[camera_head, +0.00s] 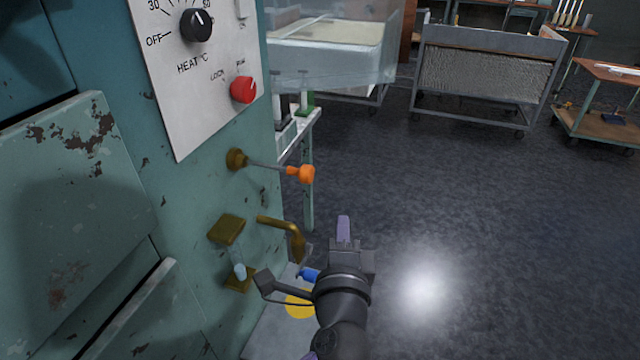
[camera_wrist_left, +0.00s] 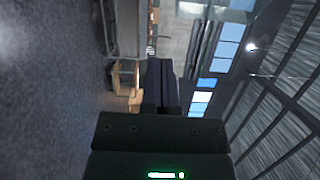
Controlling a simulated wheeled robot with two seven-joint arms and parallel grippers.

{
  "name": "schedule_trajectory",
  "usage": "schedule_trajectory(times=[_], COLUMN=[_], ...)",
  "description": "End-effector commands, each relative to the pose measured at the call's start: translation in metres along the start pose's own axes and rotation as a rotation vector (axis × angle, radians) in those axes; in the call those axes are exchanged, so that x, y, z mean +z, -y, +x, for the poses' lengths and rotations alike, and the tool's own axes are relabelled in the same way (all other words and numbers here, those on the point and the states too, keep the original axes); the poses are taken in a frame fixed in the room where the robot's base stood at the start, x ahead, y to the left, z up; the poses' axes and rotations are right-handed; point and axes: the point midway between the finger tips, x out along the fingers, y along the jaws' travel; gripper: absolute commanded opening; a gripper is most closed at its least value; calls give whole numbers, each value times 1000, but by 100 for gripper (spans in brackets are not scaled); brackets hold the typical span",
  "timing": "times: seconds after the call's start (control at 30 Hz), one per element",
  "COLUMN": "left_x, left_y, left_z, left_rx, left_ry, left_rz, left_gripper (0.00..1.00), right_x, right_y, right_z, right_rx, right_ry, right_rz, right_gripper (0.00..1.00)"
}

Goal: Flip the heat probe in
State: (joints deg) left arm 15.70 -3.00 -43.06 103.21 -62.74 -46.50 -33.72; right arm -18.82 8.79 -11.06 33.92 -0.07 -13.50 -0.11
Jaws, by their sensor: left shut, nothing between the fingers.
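The heat probe seems to be the thin rod with an orange knob (camera_head: 303,174), which sticks out to the right from a brass pivot (camera_head: 236,159) on the teal machine's face. My left gripper (camera_head: 343,228) is below and to the right of the orange knob, apart from it, with its fingers pointing up in the picture. It is shut and empty. In the left wrist view the fingers (camera_wrist_left: 160,75) are together, and no probe shows there. My right gripper is in neither view.
The teal machine (camera_head: 95,190) fills the left side, with a white heat panel (camera_head: 185,95), black dial (camera_head: 196,25) and red knob (camera_head: 243,90). A bent brass pipe (camera_head: 285,226) juts out just left of my gripper. Open floor (camera_head: 470,220) lies to the right.

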Motion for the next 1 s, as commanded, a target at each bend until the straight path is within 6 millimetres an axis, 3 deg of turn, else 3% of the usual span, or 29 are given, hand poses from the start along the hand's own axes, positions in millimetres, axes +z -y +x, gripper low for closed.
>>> schedule_trajectory(times=[0.43, 0.5, 0.7, 1.0], left_x=[0, 15, 36, 39], left_y=[-5, -1, -1, -1], left_z=[94, 95, 100, 100], left_rx=[2, 2, 2, 3], left_ry=[1, 2, 0, -1], left_rz=[0, 1, -1, -2], left_gripper=[0, 0, 0, 0], right_x=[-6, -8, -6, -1], right_y=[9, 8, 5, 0], right_z=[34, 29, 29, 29], right_rx=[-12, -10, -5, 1], right_ry=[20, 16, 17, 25], right_rz=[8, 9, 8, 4], right_gripper=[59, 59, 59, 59])
